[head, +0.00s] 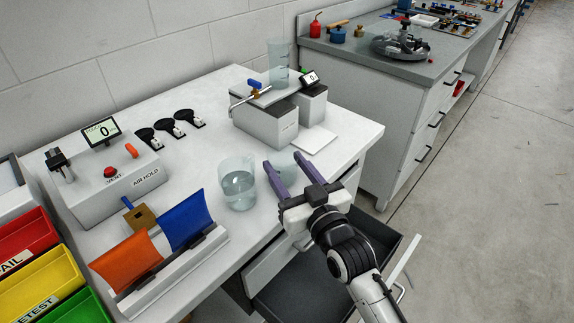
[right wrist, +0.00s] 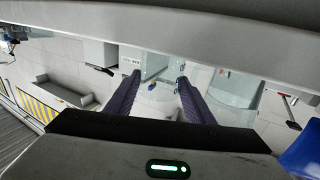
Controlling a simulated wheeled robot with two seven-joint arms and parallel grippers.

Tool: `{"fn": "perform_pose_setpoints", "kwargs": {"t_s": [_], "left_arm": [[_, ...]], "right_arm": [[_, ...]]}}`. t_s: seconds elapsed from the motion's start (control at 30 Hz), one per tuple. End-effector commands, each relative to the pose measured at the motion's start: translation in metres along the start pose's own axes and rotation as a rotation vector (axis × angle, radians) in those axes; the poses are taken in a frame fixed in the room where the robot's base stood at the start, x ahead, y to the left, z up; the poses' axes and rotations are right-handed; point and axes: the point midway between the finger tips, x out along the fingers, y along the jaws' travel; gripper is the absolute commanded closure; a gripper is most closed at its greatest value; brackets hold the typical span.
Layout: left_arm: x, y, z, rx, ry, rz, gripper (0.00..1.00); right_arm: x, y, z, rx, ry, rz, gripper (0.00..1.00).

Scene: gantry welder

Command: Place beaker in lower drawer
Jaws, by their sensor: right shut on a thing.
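My right gripper (head: 287,168) is shut on a clear glass beaker (head: 284,162), faint between its purple fingers, near the bench's front edge. In the right wrist view, the clear glass shows between the fingers (right wrist: 155,95). Another glass beaker (head: 239,188) with clear liquid stands upright on the white bench, just left of my right gripper. The lower drawer (head: 300,292) is pulled out below the bench front, with a dark, empty-looking inside, partly hidden by my right arm. My left gripper is not in view.
A tall glass vessel (head: 278,62) stands on the grey instrument behind. The AIR HOLD box (head: 105,185), an orange and blue sheet holder (head: 160,255) and coloured bins (head: 45,270) are at left. A second bench (head: 400,75) stands at back right; open floor lies right.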

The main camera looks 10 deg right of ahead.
Motion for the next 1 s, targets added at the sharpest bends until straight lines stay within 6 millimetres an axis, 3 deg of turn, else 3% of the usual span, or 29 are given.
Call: {"fn": "perform_pose_setpoints", "kwargs": {"t_s": [0.3, 0.33, 0.43, 0.87, 1.0], "left_arm": [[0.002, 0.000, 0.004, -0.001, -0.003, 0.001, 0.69], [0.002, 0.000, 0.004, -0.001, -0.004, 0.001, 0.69], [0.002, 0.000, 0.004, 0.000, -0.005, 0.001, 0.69], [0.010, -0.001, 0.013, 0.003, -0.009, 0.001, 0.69], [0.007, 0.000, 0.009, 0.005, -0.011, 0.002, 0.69]], "right_arm": [[0.000, 0.000, 0.005, 0.000, -0.001, 0.000, 0.73], [0.000, 0.000, 0.004, 0.000, -0.001, 0.000, 0.49], [0.000, 0.000, 0.004, 0.000, -0.001, 0.000, 0.33], [0.000, 0.000, 0.008, 0.000, 0.001, 0.000, 0.33], [-0.026, 0.000, 0.005, 0.001, -0.004, 0.000, 0.33]]}}
